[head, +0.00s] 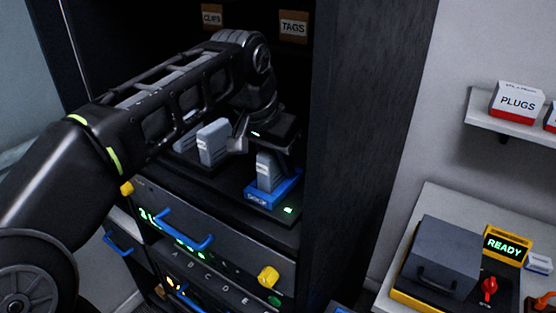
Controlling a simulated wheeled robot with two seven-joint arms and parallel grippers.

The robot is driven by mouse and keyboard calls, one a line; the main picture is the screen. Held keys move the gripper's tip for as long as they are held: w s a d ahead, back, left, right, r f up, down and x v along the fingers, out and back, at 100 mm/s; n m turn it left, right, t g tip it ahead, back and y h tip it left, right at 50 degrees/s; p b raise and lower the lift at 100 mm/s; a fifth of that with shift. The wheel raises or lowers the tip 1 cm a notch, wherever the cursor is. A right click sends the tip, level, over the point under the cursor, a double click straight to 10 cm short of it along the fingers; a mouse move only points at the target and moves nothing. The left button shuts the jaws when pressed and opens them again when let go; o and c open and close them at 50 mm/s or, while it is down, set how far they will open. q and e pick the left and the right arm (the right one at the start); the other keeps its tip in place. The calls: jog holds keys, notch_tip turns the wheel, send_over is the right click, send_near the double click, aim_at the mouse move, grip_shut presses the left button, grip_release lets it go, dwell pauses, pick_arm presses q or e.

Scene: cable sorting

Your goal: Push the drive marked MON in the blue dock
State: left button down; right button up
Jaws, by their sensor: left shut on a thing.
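The blue dock (284,193) sits on the cabinet shelf, near its front right. A grey drive (265,172) stands upright in it; I cannot read a mark on it. My left gripper (270,150) reaches in from above and is shut on this drive, with its fingers at the drive's upper part. The gripper partly hides the drive's top and back. How deep the drive sits in the dock is hard to tell. A green light shows at the dock's front right. My right gripper is not in view.
Other grey drives (213,143) stand on the shelf left of the dock, close to my arm. The cabinet's dark side wall (350,130) rises right of the dock. Below is a drawer front with a blue handle (184,243) and a yellow knob (268,277). A READY box (506,246) stands at right.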

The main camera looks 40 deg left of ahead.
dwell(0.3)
pick_arm(q)
jog(key=c, duration=1)
grip_release()
jog(key=shift+c, duration=0.2)
jog(key=shift+o, duration=0.4)
jog(key=o, duration=0.4)
jog(key=shift+r+p, duration=1.1)
jog(key=shift+r, duration=0.15)
jog(key=shift+r+p, duration=0.35)
jog(key=shift+r, duration=1.9)
